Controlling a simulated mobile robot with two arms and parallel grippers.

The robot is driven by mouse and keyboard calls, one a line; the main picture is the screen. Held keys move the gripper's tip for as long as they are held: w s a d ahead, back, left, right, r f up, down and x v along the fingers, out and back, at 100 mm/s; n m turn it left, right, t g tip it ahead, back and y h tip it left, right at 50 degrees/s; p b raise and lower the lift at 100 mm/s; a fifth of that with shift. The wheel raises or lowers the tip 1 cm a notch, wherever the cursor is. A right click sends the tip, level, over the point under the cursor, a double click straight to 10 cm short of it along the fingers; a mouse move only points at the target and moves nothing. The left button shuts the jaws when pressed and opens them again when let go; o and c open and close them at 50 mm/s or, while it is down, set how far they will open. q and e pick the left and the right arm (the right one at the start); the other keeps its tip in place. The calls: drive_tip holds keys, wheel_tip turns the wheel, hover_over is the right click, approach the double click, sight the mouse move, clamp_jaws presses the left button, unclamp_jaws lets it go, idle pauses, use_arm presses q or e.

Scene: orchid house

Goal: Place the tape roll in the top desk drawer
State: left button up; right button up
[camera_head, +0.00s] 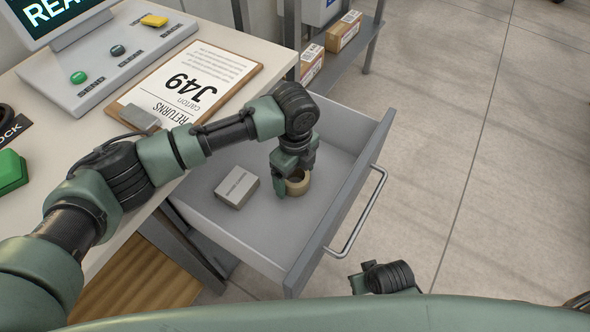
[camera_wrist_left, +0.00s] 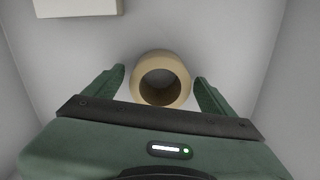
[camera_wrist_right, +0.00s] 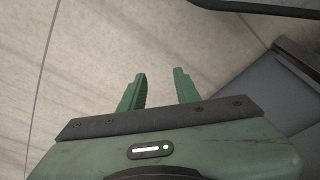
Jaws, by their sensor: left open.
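The tan tape roll (camera_head: 299,186) sits inside the open desk drawer (camera_head: 265,232), toward the drawer's front. In the left wrist view the tape roll (camera_wrist_left: 160,57) lies between the two fingertips, with visible gaps on both sides. My left gripper (camera_head: 291,180) is open and reaches down into the drawer at the roll. Whether the roll rests fully on the drawer floor is hard to tell. My right gripper (camera_wrist_right: 160,75) is open and empty over the floor, outside the drawer; only part of its arm shows in the head view.
A small grey box (camera_head: 236,187) lies in the drawer left of the roll. The drawer's bar handle (camera_head: 360,220) sticks out in front. A clipboard (camera_head: 190,85) and a button console (camera_head: 105,60) are on the desk. A shelf with boxes (camera_head: 343,32) stands behind. The floor at right is clear.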

sight(295, 175)
use_arm(q)
drive_tip(key=shift+r, duration=0.4)
wheel_tip(295, 175, up, 12)
drive_tip(key=p, duration=0.2)
drive_tip(key=shift+f, duration=0.25)
use_arm(e)
drive_tip(key=s+f, duration=0.3)
drive_tip(key=f, duration=0.4)
drive_tip(key=shift+s+d, duration=0.15)
drive_tip(key=shift+d, duration=0.05)
